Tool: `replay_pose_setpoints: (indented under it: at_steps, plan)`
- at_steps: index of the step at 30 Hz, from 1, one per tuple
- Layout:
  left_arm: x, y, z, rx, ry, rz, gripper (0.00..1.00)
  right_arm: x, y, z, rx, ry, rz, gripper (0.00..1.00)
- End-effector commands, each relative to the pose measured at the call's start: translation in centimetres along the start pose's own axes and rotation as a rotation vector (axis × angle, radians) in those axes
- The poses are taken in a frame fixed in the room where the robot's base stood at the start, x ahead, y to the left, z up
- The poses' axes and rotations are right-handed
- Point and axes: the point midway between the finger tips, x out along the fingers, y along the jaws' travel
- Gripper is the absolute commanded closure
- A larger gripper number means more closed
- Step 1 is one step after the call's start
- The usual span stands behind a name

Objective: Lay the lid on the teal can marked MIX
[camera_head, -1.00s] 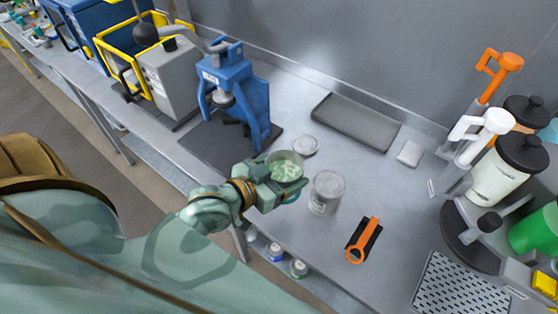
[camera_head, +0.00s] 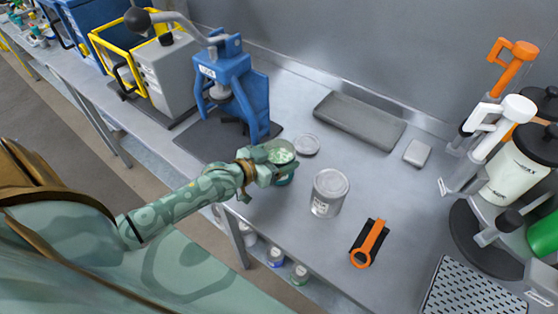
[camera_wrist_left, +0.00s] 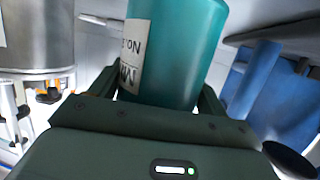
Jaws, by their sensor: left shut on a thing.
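My left gripper (camera_head: 268,171) is shut on a teal can (camera_wrist_left: 178,50) by its side, with one finger on each side in the left wrist view. The can's white label is partly hidden and its print is not clearly readable. In the head view the can (camera_head: 279,153) is open at the top, with pale green stuff inside. I cannot tell if it rests on the bench or is held just above. A round grey lid (camera_head: 307,145) lies flat on the bench, just right of the can. My right gripper is not in view.
A blue press (camera_head: 226,88) stands behind left. An orange tool (camera_head: 369,245), a grey slab (camera_head: 359,121) and a small white block (camera_head: 418,153) lie on the bench. Dispensers (camera_head: 515,165) stand at right.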

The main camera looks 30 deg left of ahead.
Motion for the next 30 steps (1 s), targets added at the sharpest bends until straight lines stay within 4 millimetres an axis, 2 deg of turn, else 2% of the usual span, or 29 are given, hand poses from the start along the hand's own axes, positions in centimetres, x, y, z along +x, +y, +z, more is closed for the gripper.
replay_pose_setpoints:
  at_steps: [3,14,15,17,26,30]
  plan:
    - [0.4,-0.1,0.9,0.001,0.005,-0.001,0.65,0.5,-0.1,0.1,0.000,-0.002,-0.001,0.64]
    - [0.4,-0.1,1.1,0.001,0.005,-0.001,0.65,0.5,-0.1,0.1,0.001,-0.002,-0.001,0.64]
    - [0.4,0.0,1.2,0.001,0.002,-0.001,0.19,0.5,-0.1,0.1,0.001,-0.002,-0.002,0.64]
    - [0.4,0.0,1.1,0.001,0.003,-0.001,0.02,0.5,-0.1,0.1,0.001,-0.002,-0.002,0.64]
    - [0.3,0.0,1.0,0.001,0.003,-0.001,0.02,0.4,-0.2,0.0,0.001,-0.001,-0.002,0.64]
    - [-1.2,-0.1,0.9,0.001,0.000,-0.001,0.02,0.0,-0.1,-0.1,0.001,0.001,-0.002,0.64]
